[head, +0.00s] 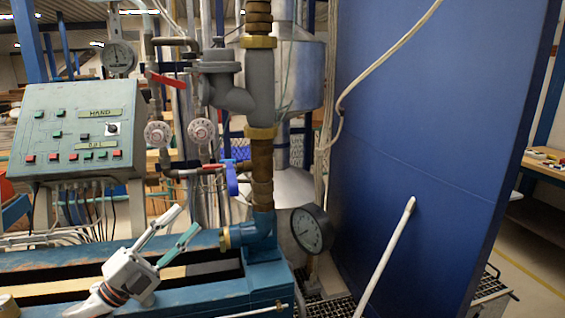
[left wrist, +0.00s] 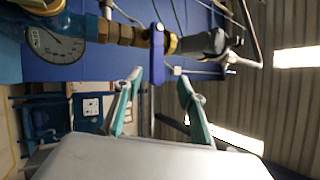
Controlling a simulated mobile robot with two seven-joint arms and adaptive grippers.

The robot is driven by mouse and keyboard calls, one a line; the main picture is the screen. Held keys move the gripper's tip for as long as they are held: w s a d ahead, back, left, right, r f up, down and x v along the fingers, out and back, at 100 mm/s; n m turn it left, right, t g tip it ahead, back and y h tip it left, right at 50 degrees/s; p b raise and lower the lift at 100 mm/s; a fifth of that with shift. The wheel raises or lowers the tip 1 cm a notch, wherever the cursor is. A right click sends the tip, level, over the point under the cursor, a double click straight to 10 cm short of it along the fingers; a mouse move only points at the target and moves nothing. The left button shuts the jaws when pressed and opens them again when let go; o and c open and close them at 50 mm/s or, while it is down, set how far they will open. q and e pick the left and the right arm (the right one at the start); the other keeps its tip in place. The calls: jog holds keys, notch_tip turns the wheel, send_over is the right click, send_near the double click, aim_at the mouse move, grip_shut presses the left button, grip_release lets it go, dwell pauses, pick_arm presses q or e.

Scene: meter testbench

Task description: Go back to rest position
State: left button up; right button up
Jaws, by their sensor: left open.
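My left gripper (head: 188,218) is in the lower left of the head view, over the blue bench, with its two teal-padded fingers pointing up and to the right. It is open, with nothing between the fingers. In the left wrist view the open fingers (left wrist: 160,78) frame a blue valve handle (left wrist: 157,52) that lies beyond the tips, apart from them. The same blue handle (head: 232,178) shows in the head view on the vertical pipe, up and right of the gripper. My right gripper is not in view.
A control panel (head: 75,130) with buttons stands at the left. The pipe (head: 262,180) rises from the blue bench (head: 190,300). A black-rimmed gauge (head: 312,230) sits right of it. A large blue panel (head: 430,120) and a white rod (head: 385,255) are at the right.

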pick_arm(q)
jog(key=s+f+n+y, duration=0.3)
jog(key=f+n+y, duration=0.15)
jog(key=f, duration=0.45)
jog(key=s+f+n+y, duration=0.3)
jog(key=f+n, duration=0.3)
jog(key=f, duration=0.4)
jog(key=s+f+n+y, duration=0.35)
jog(key=f+n, duration=0.25)
jog(key=f, duration=0.3)
jog(key=s+d+f+n+g+y, duration=0.2)
jog(key=s+f+n+g, duration=0.3)
jog(key=s+f, duration=1.1)
jog(key=shift+s+d+g+y, duration=0.3)
jog(key=shift+s+g+y, duration=0.1)
jog(key=shift+y, duration=0.3)
jog(key=shift+n, duration=0.25)
